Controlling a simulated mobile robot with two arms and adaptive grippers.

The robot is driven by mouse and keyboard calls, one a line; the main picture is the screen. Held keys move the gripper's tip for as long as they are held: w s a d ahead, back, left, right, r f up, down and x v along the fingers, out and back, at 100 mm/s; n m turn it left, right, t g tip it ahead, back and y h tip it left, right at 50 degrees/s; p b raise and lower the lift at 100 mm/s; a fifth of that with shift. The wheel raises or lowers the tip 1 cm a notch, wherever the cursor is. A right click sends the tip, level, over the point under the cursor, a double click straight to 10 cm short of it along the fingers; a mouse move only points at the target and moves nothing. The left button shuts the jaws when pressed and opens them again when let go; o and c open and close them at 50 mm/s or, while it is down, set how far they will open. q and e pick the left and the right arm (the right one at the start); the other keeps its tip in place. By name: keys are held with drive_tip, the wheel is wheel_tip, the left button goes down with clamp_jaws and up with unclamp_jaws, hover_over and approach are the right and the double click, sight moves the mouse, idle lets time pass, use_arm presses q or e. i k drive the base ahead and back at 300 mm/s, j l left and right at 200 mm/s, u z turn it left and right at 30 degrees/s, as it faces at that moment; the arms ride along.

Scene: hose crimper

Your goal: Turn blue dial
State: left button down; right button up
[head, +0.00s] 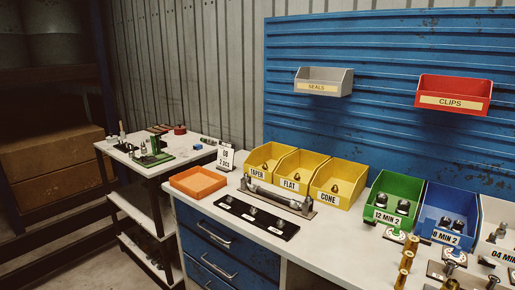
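I cannot make out a dial for certain. A small part with blue on it (455,256) sits on the bench in front of the blue bin (432,222) labelled "8 MIN 2", near the right edge; it is too small to tell whether it is a dial. A similar part with green on it (397,237) sits to its left, in front of the green bin (379,213). Neither of my grippers shows in the head view.
The white workbench (330,234) holds yellow bins (300,187), an orange tray (198,188), a black strip (244,223) and brass fittings (406,258) at front right. Grey and red bins hang on the blue wall panel (370,55). A cart (130,168) stands at left.

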sight(455, 253)
drive_tip(key=z, duration=1.55)
